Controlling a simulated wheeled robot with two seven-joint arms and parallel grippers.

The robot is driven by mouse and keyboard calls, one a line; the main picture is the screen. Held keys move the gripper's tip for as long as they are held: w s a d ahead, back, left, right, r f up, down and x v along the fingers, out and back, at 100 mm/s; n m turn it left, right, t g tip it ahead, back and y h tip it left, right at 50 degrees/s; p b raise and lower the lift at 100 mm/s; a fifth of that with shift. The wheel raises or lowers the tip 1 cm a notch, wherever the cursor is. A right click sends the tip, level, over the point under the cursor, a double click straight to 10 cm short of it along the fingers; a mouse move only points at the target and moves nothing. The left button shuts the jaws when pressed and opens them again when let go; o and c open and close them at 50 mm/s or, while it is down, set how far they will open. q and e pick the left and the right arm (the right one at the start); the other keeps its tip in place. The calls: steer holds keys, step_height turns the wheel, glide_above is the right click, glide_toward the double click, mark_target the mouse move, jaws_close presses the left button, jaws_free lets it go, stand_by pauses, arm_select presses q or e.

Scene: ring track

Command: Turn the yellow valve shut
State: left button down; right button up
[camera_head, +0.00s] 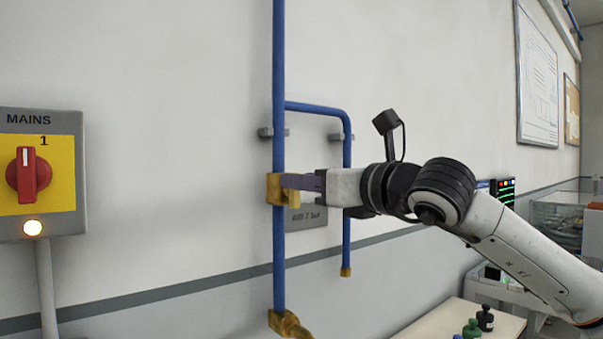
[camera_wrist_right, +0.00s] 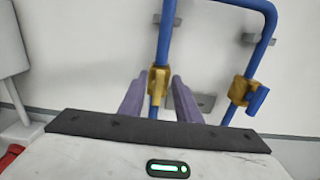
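The yellow valve (camera_head: 274,190) sits on the tall blue pipe on the wall. In the right wrist view the yellow valve (camera_wrist_right: 158,80) shows between the fingertips. My right gripper (camera_head: 292,182) comes from the right and reaches the valve in the head view. Its purple fingers (camera_wrist_right: 158,90) stand apart, one on each side of the valve, with a narrow gap at each side. I cannot tell whether either finger touches it. The handle's exact position is unclear. My left gripper is in neither view.
A second yellow valve (camera_wrist_right: 239,90) with a blue handle (camera_wrist_right: 258,101) is on the right-hand pipe, close beside the right finger. A grey MAINS box (camera_head: 70,122) with a red switch (camera_head: 28,175) hangs at the left. A table (camera_head: 445,320) with small bottles stands lower right.

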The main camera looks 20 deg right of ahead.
steer(key=shift+w+a, duration=0.2)
steer(key=shift+w, duration=0.4)
jaws_close()
